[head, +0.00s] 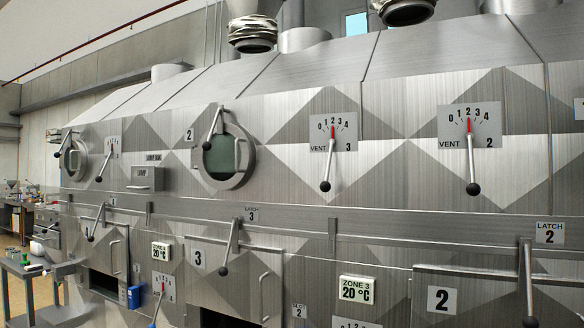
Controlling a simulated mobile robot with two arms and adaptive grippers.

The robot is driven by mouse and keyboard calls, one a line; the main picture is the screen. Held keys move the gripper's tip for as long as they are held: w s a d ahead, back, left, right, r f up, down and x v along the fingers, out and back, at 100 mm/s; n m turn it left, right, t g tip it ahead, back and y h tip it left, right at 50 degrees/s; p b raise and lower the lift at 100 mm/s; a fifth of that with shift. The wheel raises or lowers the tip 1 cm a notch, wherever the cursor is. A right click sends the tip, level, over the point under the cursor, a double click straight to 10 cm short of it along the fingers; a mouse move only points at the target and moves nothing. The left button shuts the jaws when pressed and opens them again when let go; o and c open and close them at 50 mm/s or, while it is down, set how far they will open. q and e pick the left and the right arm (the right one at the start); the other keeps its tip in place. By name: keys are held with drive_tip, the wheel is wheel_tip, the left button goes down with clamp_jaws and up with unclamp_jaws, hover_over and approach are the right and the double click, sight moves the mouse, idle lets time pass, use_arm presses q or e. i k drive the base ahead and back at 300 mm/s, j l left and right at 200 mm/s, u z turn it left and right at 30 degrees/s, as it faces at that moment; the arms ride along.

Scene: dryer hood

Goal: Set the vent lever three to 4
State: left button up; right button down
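Vent lever three (328,165) hangs from a white scale plate (346,133) marked VENT 3, right of the picture's middle on the upper panel. The plate reads 0 to 4 in an arc. The lever is a metal rod with a black ball at its lower end, tilted slightly left of straight down. Its red pointer stands nearly upright at about 2. Neither of my grippers is in view, and nothing touches the lever.
The similar vent 2 lever (471,160) hangs to the right, its pointer near 2. A round porthole (222,157) with a handle is to the left. A rail (400,225) and latch levers (230,247) run below. The panel around vent 3 is clear.

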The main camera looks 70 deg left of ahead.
sight(325, 187)
drive_tip(key=u, duration=1.9)
